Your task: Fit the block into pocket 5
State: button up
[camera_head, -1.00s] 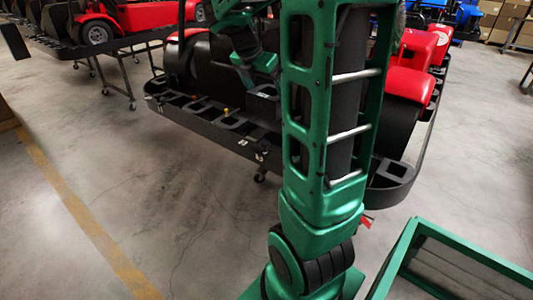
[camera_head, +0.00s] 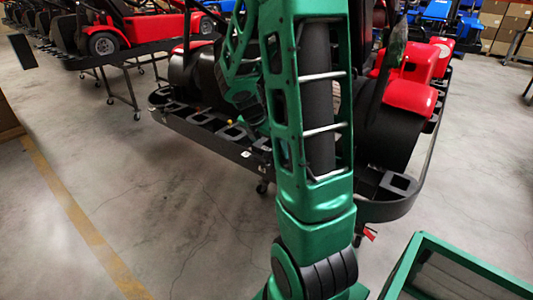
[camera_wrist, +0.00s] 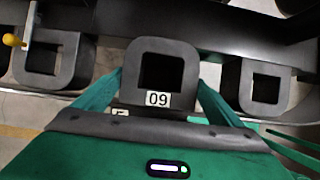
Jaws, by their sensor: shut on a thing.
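In the wrist view my gripper (camera_wrist: 158,88) is shut on the block (camera_wrist: 165,48), a black square ring with a white label "09". One teal finger lies along each side of it. The block is over a dark rail (camera_wrist: 225,32), between two square black pockets, one on the left (camera_wrist: 68,62) and one on the right (camera_wrist: 265,85). I cannot tell whether it touches the rail or sits in a pocket. A label below the block is partly hidden, and no "5" is readable. In the head view my arm hides the gripper and block.
A yellow-tipped pin (camera_wrist: 13,40) stands by the left pocket. In the head view the rail (camera_head: 185,125) edges a stand carrying a red kart (camera_head: 410,85). A green frame (camera_head: 465,255) is at lower right.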

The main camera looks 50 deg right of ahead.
jog(key=shift+f, duration=1.25)
jog(key=o, duration=1.3)
jog(key=shift+o, duration=0.2)
